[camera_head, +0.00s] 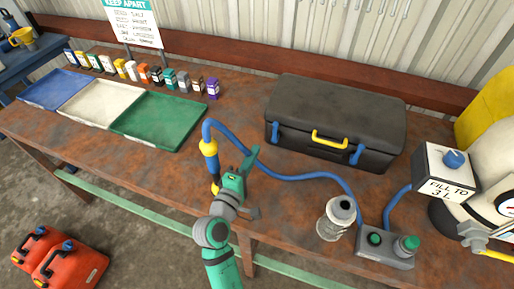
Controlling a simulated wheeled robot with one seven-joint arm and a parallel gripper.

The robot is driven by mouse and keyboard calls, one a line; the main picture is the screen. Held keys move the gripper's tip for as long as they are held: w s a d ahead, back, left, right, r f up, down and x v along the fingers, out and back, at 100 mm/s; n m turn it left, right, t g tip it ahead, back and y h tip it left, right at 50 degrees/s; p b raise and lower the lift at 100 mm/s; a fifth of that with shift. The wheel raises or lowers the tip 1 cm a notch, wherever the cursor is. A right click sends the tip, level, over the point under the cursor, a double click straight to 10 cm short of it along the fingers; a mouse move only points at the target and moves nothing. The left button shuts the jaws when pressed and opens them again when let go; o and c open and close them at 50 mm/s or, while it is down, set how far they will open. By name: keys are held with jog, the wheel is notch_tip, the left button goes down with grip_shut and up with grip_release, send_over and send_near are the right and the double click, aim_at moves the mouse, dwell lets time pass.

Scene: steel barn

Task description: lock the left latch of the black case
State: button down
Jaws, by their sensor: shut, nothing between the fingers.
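The black case (337,105) stands closed on the rusty brown workbench, right of centre, with a yellow handle (329,139) on its front. Its left latch (275,132) is a small blue piece on the front left; I cannot tell its exact position. The right latch (356,154) is a larger blue piece on the front right. My gripper (250,158) is shut and empty, just in front and to the left of the case, apart from the left latch. The end of my arm hides part of the bench.
A blue hose (305,176) runs across the bench in front of the case, from a yellow-and-blue nozzle (209,150) to a grey control box (385,247). A glass jar (336,218) stands at the right. Blue, white and green trays (158,121) lie at the left.

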aim_at(276, 131)
jog(key=x, duration=0.9)
jog(key=shift+d, duration=0.15)
